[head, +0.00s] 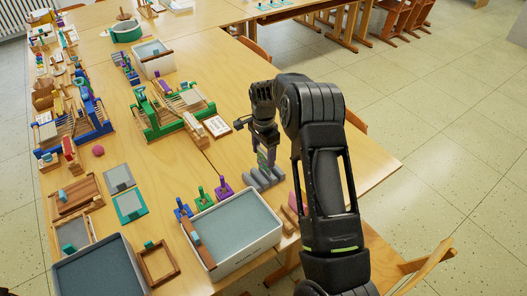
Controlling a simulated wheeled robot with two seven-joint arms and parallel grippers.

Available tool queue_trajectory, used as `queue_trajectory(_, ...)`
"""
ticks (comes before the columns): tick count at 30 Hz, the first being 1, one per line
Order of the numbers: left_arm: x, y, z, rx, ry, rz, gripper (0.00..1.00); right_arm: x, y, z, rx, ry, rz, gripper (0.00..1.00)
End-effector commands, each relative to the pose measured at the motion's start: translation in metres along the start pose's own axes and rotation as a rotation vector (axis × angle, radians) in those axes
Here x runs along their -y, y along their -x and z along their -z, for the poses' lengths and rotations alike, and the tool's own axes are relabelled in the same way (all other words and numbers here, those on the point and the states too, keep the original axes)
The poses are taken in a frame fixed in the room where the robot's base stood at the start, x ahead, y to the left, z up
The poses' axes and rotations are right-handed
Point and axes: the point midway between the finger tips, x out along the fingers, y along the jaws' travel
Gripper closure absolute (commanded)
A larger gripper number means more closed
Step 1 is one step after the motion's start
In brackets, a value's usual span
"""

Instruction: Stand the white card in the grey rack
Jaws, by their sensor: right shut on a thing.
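My right gripper (265,152) points down over the grey rack (265,179), a small slotted block near the table's right edge. It is shut on a thin upright thing, probably the card; only a narrow strip with purple and green shows between the fingers. The thing's lower end is at or just above the rack's slots; I cannot tell whether it touches. Much of it is hidden by the fingers. My left gripper is out of view.
A grey-filled white tray (236,228) and several small coloured stamps (202,196) stand left of the rack. A green loom (172,110) and a white-faced panel (217,126) lie farther back. A wooden chair (400,262) is at the front right. Bare table lies right of the rack.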

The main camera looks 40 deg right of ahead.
Motion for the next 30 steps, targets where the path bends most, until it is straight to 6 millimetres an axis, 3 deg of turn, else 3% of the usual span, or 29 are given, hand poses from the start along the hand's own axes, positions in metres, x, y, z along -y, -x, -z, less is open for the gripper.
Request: queue_trajectory(30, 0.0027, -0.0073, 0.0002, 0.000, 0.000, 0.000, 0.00, -0.0002, -0.0027, 0.0001, -0.001, 0.001, 0.000, 0.62)
